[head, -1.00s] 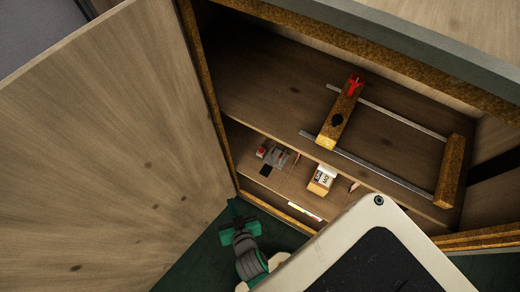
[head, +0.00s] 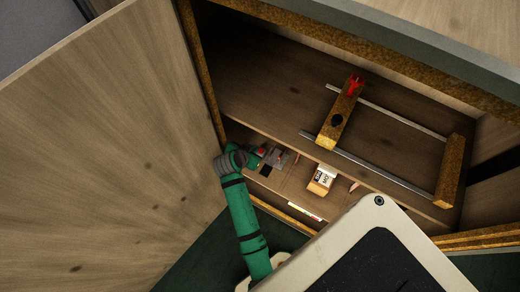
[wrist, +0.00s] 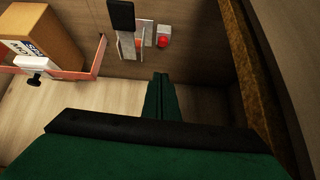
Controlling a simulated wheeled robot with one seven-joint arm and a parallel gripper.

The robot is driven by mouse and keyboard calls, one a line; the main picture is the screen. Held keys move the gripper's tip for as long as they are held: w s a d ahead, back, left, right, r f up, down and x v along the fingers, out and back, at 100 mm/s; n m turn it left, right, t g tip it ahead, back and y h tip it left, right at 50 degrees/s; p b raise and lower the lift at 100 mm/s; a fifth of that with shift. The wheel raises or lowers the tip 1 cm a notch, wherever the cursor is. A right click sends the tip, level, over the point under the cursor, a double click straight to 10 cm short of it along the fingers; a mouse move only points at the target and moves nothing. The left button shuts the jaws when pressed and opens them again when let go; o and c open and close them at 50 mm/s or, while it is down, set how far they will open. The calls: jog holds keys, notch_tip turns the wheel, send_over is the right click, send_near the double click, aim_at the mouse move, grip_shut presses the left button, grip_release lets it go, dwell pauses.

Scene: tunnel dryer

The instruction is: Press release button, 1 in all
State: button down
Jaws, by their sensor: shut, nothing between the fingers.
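The red button (wrist: 163,42) sits on a small pale housing in the wrist view, up and slightly right of my fingertips. In the head view, the red button (head: 262,150) shows in the lower compartment of the wooden cabinet, close beside my gripper. My gripper (wrist: 160,76) is shut and empty, its green fingers together and pointing toward the button. A gap shows between fingertips and button; I see no contact. In the head view, my gripper (head: 259,157) is partly hidden behind the arm's grey joint.
A device with a black top (wrist: 121,15) stands left of the button. A labelled box (head: 321,179) is farther right on the shelf. A wooden clamp with metal rails (head: 340,118) lies above. The open cabinet door (head: 100,150) stands left of my arm.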

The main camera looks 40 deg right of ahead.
send_over(261, 151)
jog(key=f, duration=0.7)
jog(key=shift+s+a+f, duration=0.25)
jog(key=shift+s+a, duration=0.05)
jog(key=shift+a, duration=0.1)
notch_tip(261, 151, down, 2)
jog(key=shift+f, duration=0.2)
jog(key=shift+a+f, duration=0.15)
jog(key=shift+f, duration=0.75)
